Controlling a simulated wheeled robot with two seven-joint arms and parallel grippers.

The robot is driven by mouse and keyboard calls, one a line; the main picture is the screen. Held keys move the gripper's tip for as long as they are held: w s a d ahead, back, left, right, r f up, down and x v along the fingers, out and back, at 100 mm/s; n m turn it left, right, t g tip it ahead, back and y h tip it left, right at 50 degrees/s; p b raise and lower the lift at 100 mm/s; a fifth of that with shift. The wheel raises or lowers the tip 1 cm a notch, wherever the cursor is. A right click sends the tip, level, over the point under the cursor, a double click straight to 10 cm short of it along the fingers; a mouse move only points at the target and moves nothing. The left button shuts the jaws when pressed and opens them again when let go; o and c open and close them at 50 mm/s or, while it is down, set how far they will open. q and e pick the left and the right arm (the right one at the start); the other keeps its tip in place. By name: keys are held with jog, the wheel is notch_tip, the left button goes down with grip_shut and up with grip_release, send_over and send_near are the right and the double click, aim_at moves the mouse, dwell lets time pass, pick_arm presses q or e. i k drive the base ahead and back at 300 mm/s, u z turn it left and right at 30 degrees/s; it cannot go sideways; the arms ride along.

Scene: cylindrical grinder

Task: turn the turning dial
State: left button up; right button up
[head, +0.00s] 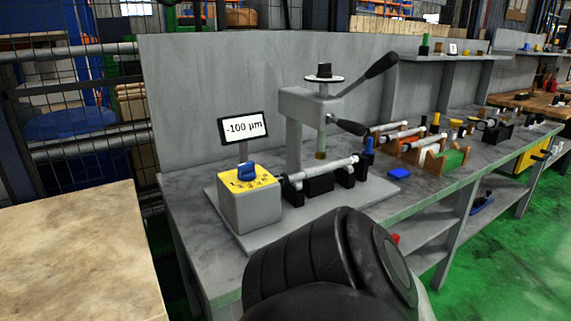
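The turning dial is a blue knob (246,171) on top of a grey box (250,210) with a yellow numbered face (262,183). A small display (243,127) behind the box reads "-100 µm". A thin light rod (322,170) runs from the box's right side over dark supports. Neither gripper shows in the head view. A dark, rounded link of my own arm fills the bottom middle, in front of the bench, and nothing of mine touches the dial.
A grey press with a black-handled lever (380,66) stands behind the rod. A blue block (399,174) lies to the right on the grey bench (355,215). Several rods in holders stand farther right. A beige-topped table (75,250) is at left, with a gap between.

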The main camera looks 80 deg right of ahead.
aim_at(246, 171)
jog(key=z, duration=2.6)
